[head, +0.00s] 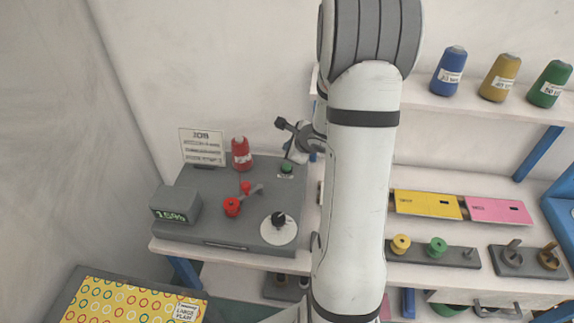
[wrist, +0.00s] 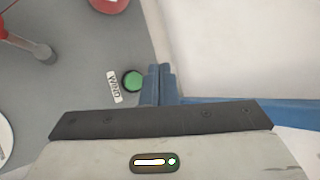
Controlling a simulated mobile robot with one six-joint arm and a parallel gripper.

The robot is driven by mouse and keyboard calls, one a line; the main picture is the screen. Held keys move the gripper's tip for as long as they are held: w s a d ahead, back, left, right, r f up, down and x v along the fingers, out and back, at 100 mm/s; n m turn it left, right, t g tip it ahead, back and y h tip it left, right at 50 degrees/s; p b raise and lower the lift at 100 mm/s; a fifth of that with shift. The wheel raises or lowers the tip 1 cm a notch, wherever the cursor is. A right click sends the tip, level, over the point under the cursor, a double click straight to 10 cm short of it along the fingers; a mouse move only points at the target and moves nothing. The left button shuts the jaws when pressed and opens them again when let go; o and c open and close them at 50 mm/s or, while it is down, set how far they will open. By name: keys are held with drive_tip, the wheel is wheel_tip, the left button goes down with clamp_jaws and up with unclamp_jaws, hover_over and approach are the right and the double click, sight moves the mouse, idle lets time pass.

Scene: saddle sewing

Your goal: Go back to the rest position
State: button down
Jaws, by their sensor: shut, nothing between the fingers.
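My gripper (head: 291,139) is above the right edge of the grey winding machine (head: 215,212), close to its green button (head: 286,167). In the wrist view the gripper's blue fingers (wrist: 159,84) are together with nothing between them. The green button (wrist: 132,81), beside a "WIND" label (wrist: 114,87), lies just left of the fingertips. I cannot tell whether the fingers touch the button. My white arm fills the middle of the head view and hides part of the shelves.
A red thread cone (head: 241,155) and a JOB card (head: 202,146) stand at the machine's back. A display (head: 175,205) reads about 15%. Blue, yellow and green cones (head: 499,79) stand on the upper right shelf. A patterned box (head: 130,302) lies at lower left.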

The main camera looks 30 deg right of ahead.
idle(0.4)
drive_tip(key=s+a+r+n+g+y, duration=0.2)
drive_tip(key=s+a+r+n, duration=0.4)
drive_tip(key=a, duration=0.3)
drive_tip(key=s+a+r+n+g+y, duration=0.1)
drive_tip(key=s+a+r+n+y, duration=0.15)
drive_tip(key=a+r+n, duration=0.45)
drive_tip(key=s+n+g+h, duration=0.1)
drive_tip(key=s+n+h, duration=0.1)
drive_tip(key=s+n, duration=0.4)
drive_tip(key=s+r+n+g+h+b, duration=0.1)
drive_tip(key=s+n+h, duration=0.2)
drive_tip(key=s+n, duration=0.3)
drive_tip(key=s, duration=0.5)
drive_tip(key=shift+a+r+g+h, duration=0.2)
drive_tip(key=shift+r+g+h, duration=0.05)
drive_tip(key=shift+g+h, duration=0.15)
